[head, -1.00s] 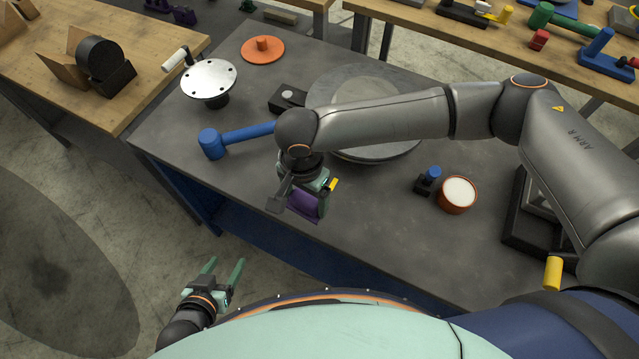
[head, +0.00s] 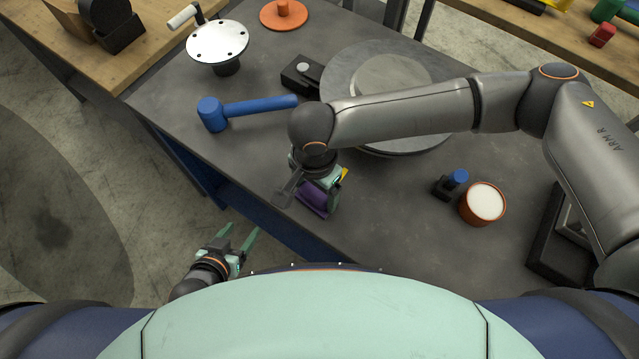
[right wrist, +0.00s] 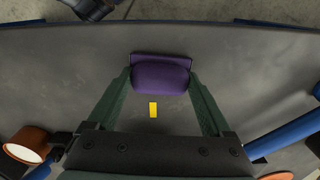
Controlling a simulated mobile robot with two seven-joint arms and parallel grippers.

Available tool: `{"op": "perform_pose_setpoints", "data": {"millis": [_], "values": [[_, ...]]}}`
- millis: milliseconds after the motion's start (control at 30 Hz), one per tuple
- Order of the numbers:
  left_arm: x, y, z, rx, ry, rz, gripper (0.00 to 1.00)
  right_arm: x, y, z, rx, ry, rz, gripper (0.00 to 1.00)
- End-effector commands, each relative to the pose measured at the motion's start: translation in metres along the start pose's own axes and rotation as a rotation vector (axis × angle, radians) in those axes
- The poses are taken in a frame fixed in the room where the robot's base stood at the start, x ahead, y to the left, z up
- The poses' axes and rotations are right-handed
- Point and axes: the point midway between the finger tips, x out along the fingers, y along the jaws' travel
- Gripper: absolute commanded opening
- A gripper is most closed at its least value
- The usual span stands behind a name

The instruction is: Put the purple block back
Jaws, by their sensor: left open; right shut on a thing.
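The purple block (head: 313,198) is in my right gripper (head: 318,190), near the front edge of the dark grey table (head: 395,215). In the right wrist view the purple block (right wrist: 161,76) sits between the two green fingers of the right gripper (right wrist: 162,84), which are shut on its sides. I cannot tell whether its underside touches the table. My left gripper (head: 239,239) is open and empty, off the table's front edge and low in the head view.
A blue hammer (head: 250,107) lies left of my right gripper. A round grey plate (head: 350,75) lies behind my right arm. A small black part with a blue knob (head: 457,178) and an orange-rimmed white cup (head: 485,201) stand to the right. A yellow piece (right wrist: 153,109) shows near the block.

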Motion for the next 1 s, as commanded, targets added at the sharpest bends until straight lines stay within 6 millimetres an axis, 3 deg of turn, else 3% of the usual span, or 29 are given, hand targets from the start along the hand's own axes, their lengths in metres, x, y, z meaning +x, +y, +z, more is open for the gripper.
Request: {"op": "perform_pose_setpoints", "data": {"millis": [367, 400, 500, 767, 1000], "values": [[-0.002, 0.0, -0.003, 0.001, 0.002, 0.0, 0.65, 0.004, 0.0, 0.0, 0.0, 0.0, 0.0, 0.32], [-0.002, 0.0, -0.003, 0.001, 0.002, 0.0, 0.65, 0.004, 0.0, 0.0, -0.001, 0.0, -0.001, 0.89], [-0.002, 0.0, -0.003, 0.001, 0.002, 0.0, 0.65, 0.004, 0.0, 0.0, -0.001, 0.0, 0.0, 1.0], [-0.001, 0.0, -0.002, 0.002, 0.002, 0.0, 0.65, 0.004, 0.0, 0.0, -0.001, 0.001, 0.0, 1.0], [0.014, -0.001, 0.015, 0.002, 0.003, 0.0, 0.65, 0.009, -0.001, -0.001, -0.002, 0.003, -0.002, 1.0]]}}
